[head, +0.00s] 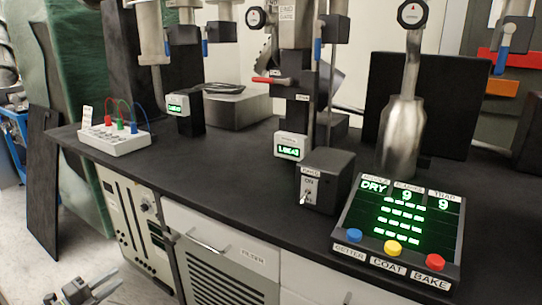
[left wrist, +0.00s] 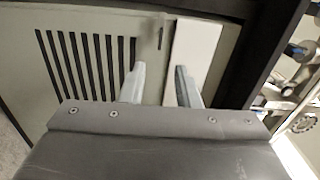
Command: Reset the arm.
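My left gripper (head: 92,287) shows at the lower left of the head view, low in front of the bench's cabinets and touching nothing that I can see. In the left wrist view its two fingers (left wrist: 159,85) stand apart with nothing between them, in front of the cabinet face with its slotted vent (left wrist: 85,58). My right gripper is in neither view. Most of my left arm is outside the head view.
The black bench top (head: 225,150) carries a control panel (head: 400,232) with blue, yellow and red buttons, a switch box (head: 326,180), a white cable box (head: 115,138) and metal vacuum fittings (head: 400,135). A dark board (head: 43,180) leans at left. Floor shows at lower left.

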